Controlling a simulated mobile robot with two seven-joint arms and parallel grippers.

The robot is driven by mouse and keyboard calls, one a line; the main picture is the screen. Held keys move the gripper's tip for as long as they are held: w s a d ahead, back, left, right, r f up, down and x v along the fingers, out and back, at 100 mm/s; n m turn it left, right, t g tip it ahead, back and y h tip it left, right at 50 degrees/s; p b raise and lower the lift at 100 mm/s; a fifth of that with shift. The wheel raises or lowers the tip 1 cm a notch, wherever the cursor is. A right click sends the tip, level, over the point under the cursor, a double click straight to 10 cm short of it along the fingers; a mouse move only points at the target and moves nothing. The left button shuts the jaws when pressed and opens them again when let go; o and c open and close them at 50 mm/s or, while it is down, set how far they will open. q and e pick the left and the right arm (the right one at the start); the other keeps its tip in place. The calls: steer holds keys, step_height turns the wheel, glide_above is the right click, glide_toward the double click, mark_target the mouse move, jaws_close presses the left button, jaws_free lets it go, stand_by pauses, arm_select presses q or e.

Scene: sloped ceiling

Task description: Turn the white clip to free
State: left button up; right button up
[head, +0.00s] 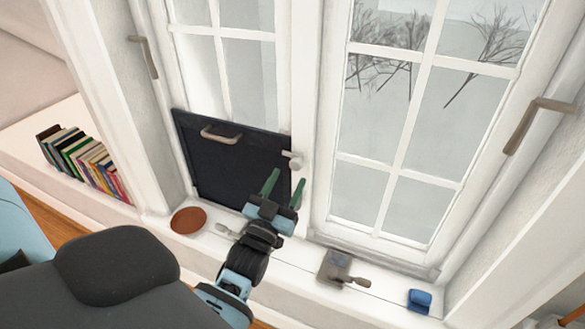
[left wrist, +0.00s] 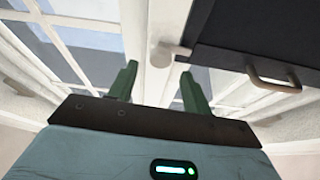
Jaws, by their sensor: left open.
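The white clip (head: 291,159) is a small light knob with a short lever at the right edge of the dark panel (head: 240,168), on the white window post. It also shows in the left wrist view (left wrist: 168,54), just beyond and between my fingertips. My left gripper (head: 285,182) is open, with green fingers pointing up toward the clip, a little below it. The fingers do not appear to touch the clip. The dark panel has a beige handle (head: 221,135) near its top and covers the lower left window. My right gripper is not in view.
On the white sill are a brown round dish (head: 188,220), a spoon-like item (head: 224,229), a grey box with a small tool (head: 336,267) and a blue object (head: 420,299). Books (head: 85,163) stand at the left. Window handles (head: 530,122) stick out at the sides.

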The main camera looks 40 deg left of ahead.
mark_target(294, 167)
arm_select(q)
steer(key=shift+x, duration=2.1)
steer(key=c, duration=0.9)
